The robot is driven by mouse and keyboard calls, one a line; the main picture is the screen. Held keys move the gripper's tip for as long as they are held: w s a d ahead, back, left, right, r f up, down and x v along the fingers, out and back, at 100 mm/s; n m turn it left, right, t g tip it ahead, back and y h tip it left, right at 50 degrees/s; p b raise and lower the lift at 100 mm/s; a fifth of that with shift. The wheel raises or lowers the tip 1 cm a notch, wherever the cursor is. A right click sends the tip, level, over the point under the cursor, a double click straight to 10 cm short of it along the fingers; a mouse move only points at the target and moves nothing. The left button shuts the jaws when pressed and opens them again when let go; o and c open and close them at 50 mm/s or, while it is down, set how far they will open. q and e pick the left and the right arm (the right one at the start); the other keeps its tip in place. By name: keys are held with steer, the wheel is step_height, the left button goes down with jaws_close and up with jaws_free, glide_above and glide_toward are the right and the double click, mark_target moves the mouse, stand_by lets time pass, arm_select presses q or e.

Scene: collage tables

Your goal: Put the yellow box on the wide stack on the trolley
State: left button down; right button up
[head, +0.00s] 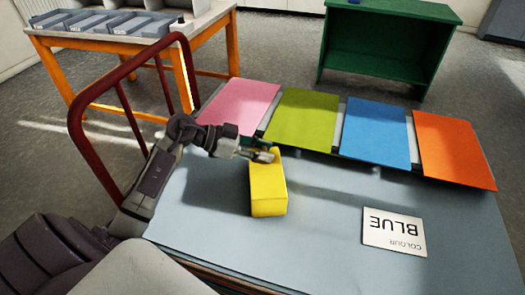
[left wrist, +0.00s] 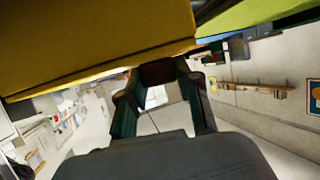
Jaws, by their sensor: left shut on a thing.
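My left gripper (head: 262,154) is shut on the far end of a yellow box (head: 268,192). The box is over the middle left of the trolley's grey-blue top (head: 200,205); I cannot tell whether it touches the top. In the left wrist view the yellow box (left wrist: 95,40) fills the upper left, by the gripper's fingers (left wrist: 160,75). Pink (head: 240,101), green (head: 302,118), blue (head: 375,129) and orange (head: 452,148) flat sheets lie in a row along the far side. I cannot make out a wide stack. My right gripper is not in view.
A white card (head: 393,232) reading "COLOUR BLUE" upside down lies at the front right. The trolley's red handle (head: 125,68) rises at the left. Behind stand an orange-legged table with grey trays (head: 100,22) and a green shelf unit (head: 385,45). The top right of the box is clear.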

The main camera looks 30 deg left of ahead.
arm_select(q)
steer(key=c, duration=0.8)
jaws_free()
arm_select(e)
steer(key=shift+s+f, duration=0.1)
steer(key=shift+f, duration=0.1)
arm_select(q)
steer(key=p+v, duration=0.1)
steer(key=v, duration=1.1)
steer(key=shift+p, duration=0.35)
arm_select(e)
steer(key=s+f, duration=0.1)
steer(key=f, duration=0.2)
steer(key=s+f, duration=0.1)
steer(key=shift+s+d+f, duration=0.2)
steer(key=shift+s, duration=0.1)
arm_select(q)
steer(key=shift+r, duration=0.1)
